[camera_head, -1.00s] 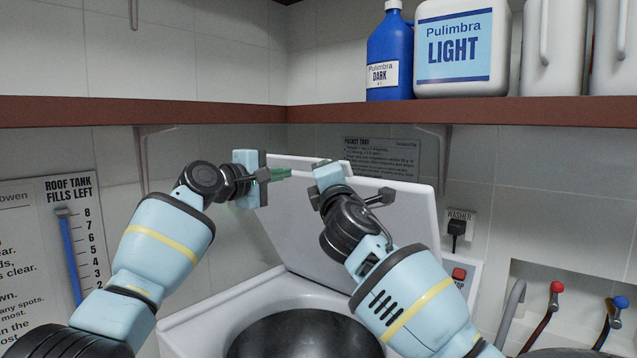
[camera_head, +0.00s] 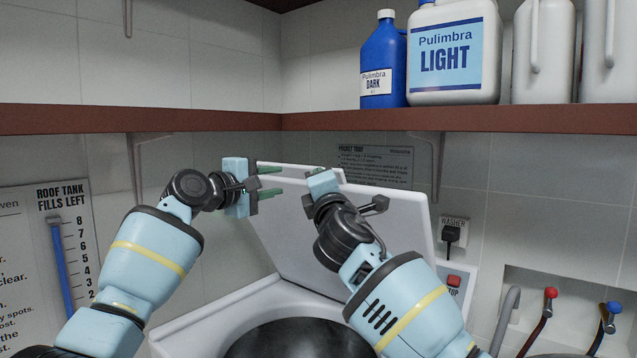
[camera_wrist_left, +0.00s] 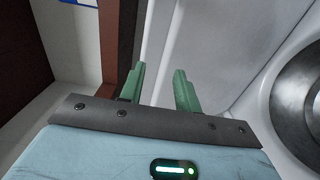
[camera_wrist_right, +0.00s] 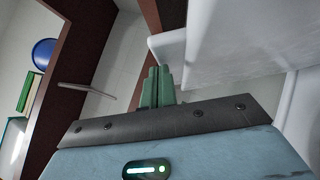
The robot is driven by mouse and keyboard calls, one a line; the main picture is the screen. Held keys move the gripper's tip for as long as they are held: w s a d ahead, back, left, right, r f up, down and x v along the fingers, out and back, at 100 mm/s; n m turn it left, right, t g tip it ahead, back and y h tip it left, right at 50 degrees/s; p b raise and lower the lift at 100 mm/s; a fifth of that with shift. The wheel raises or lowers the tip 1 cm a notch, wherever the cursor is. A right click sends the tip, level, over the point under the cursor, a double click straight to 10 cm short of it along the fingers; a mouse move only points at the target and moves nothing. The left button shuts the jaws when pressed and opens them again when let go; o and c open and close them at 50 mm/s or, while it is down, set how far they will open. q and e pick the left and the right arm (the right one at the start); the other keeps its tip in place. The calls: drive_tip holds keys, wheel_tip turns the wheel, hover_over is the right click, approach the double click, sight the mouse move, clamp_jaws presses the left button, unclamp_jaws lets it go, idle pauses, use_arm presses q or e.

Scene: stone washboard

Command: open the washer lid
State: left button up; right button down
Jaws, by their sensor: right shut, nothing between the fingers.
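The white washer lid (camera_head: 395,215) stands raised and leaning back over the washer (camera_head: 185,325) in the head view. The dark round drum (camera_head: 300,342) is uncovered below it. My left gripper (camera_head: 274,181) is at the lid's upper left edge, its two green fingers apart with nothing between them; the left wrist view shows the gap (camera_wrist_left: 160,75). My right gripper (camera_head: 320,172) is near the lid's top edge, in front of its upper part. Its fingers (camera_wrist_right: 159,72) are together and empty beside a white panel edge in the right wrist view. Contact with the lid cannot be told.
A brown shelf (camera_head: 210,119) runs above the lid, carrying a blue bottle (camera_head: 383,60) and white jugs (camera_head: 455,60). Shelf brackets (camera_head: 437,160) hang below. A plug (camera_head: 451,234), a red stop button (camera_head: 454,281) and taps (camera_head: 550,293) are at the right.

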use_arm(q)
drive_tip(key=v, duration=1.1)
